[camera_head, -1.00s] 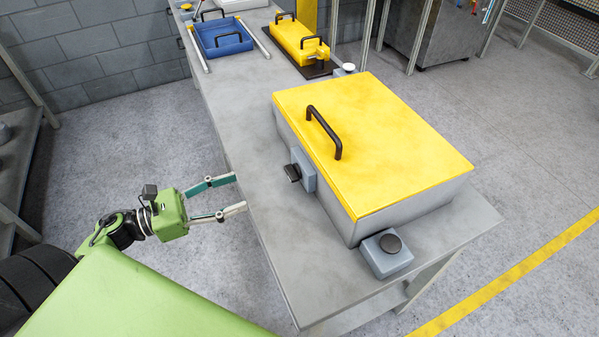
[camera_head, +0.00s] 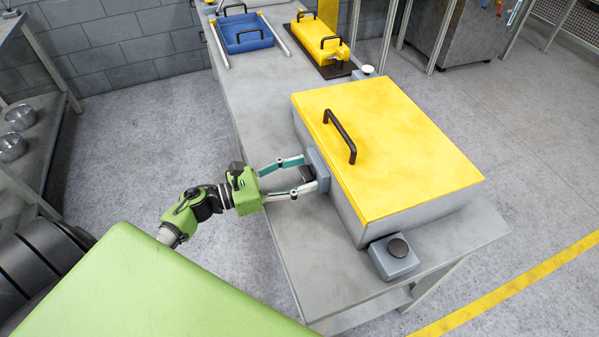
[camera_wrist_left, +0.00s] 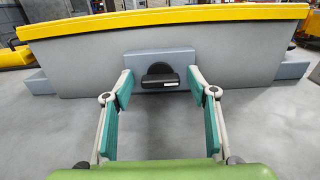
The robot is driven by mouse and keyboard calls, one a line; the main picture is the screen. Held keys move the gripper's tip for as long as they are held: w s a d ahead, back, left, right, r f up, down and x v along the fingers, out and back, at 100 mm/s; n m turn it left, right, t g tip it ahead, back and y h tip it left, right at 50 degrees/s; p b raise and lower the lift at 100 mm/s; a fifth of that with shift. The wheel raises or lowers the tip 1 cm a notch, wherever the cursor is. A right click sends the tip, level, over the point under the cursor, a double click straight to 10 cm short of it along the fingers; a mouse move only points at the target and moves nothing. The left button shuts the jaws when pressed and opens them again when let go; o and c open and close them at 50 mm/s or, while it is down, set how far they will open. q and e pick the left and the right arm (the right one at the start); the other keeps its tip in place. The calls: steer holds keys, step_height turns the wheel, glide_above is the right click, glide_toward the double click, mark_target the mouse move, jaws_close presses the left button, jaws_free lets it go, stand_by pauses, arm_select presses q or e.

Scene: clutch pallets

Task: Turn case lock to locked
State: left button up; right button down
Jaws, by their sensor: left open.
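The case (camera_head: 352,205) is a grey box with a yellow lid (camera_head: 400,145) and a black handle, standing on the grey table. Its lock is a blue-grey block (camera_head: 318,168) with a black knob on the side facing my left arm. In the wrist view the knob (camera_wrist_left: 160,78) lies level across the lock block (camera_wrist_left: 178,58). My left gripper (camera_head: 306,174) is open, its fingers on either side of the knob; the wrist view shows the gripper (camera_wrist_left: 159,88) with gaps between fingers and knob. In the head view the knob is partly hidden by the fingers. My right gripper is not in view.
A grey box with a round dark button (camera_head: 393,257) sits at the case's near corner. A blue tray (camera_head: 245,35) and a smaller yellow case (camera_head: 322,46) stand at the table's far end. The table (camera_head: 262,110) is clear left of the case.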

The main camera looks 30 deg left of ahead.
arm_select(q)
steer(key=shift+c, duration=0.4)
steer(key=c, duration=1)
steer(key=shift+c, duration=0.2)
